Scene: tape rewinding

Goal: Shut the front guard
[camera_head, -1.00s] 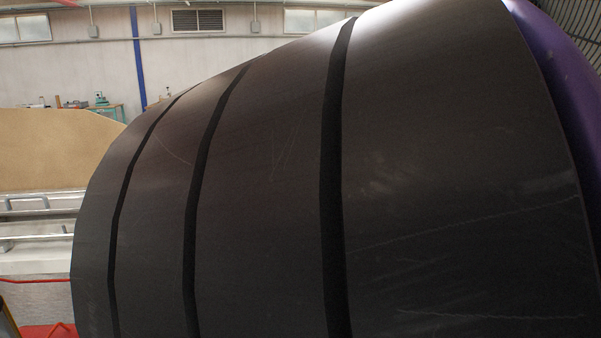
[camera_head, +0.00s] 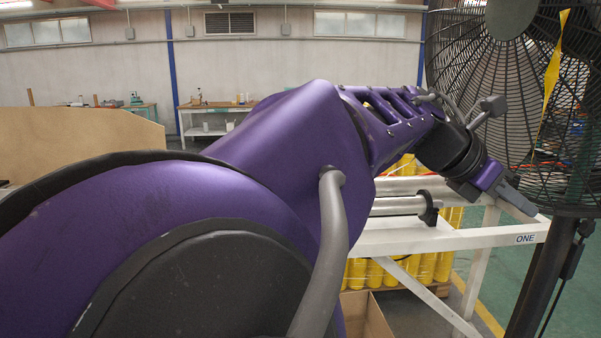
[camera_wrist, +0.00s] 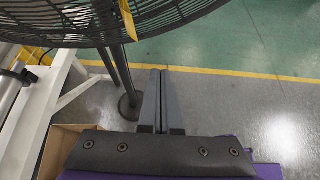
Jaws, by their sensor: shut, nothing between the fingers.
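My gripper (camera_head: 522,198) is at the end of my outstretched purple arm, at the right of the head view. It also shows in the wrist view (camera_wrist: 160,73), with its two grey fingers together and empty, pointing out above the floor. A white machine frame (camera_head: 465,238) marked "ONE" stands below and left of the gripper, with metal rollers (camera_head: 398,205) on it. The frame also shows at the left of the wrist view (camera_wrist: 48,112). I cannot make out a front guard in either view; my arm hides much of the machine.
A large black fan (camera_head: 500,75) with a yellow ribbon (camera_head: 553,70) stands close to the gripper; its pole (camera_wrist: 118,75) is left of the fingers. Yellow cylinders (camera_head: 425,268) and a cardboard box (camera_head: 365,315) are under the frame. Open floor (camera_wrist: 270,110) lies to the right.

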